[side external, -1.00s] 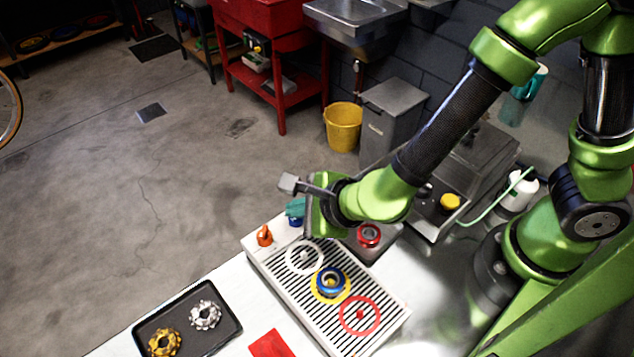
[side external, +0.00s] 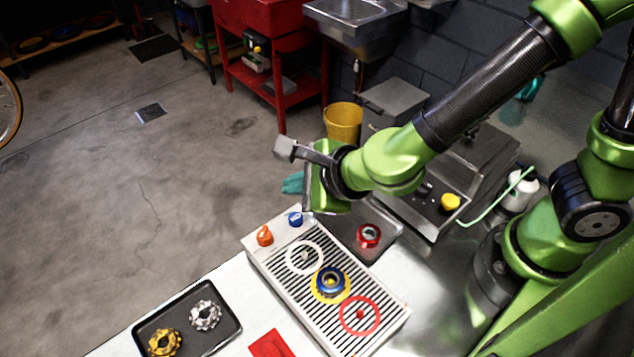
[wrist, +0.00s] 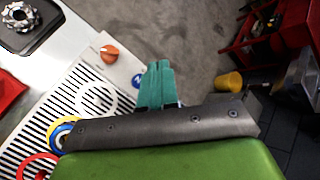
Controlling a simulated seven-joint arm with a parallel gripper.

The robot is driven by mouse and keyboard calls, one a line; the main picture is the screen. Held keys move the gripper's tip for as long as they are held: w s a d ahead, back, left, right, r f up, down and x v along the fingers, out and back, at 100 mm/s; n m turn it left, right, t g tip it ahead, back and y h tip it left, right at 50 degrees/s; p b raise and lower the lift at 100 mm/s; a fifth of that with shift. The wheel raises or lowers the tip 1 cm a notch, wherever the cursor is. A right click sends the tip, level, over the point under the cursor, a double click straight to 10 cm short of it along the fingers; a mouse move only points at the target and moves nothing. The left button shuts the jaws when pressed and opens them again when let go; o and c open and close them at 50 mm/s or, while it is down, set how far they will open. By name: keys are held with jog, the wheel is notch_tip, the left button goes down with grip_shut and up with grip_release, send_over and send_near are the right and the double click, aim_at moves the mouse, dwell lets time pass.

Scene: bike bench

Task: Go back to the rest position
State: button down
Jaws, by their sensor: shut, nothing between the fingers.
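My gripper, with teal fingers (side external: 293,184), hangs in the air past the far end of the slatted drain tray (side external: 385,330). In the wrist view its fingers (wrist: 158,84) are together with nothing between them. A blue ring part (side external: 330,282) sits on the yellow circle of the tray. The white circle (side external: 304,258) and the red circle (side external: 359,315) hold no ring part. A red ring part (side external: 369,235) lies on a dark tray to the right, below my wrist.
A black tray (side external: 187,318) with a gold and a silver cog is at front left. A machine with a yellow button (side external: 450,202) stands at right. Open floor lies to the left.

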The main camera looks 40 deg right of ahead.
jog(key=shift+d+f+m, duration=0.1)
jog(key=shift+d+m, duration=0.1)
jog(key=shift+m, duration=0.8)
jog(key=m, duration=0.1)
jog(key=d+m, duration=0.1)
jog(key=m+h, duration=0.1)
jog(key=shift+s+d+f+m, duration=0.25)
jog(key=shift+f+m, duration=0.05)
jog(key=shift+m, duration=0.1)
jog(key=s+d+r+n, duration=0.2)
jog(key=d+r+n, duration=0.2)
jog(key=d+n, duration=0.2)
jog(key=s+d+r+n+g, duration=0.1)
jog(key=s+d+r+n, duration=0.2)
jog(key=d+n, duration=0.4)
jog(key=s+d+r+n+y, duration=0.1)
jog(key=s+d+r+n, duration=0.2)
jog(key=n, duration=1)
jog(key=shift+d+r+g, duration=0.4)
jog(key=shift+d+r, duration=1.1)
jog(key=shift+d, duration=0.45)
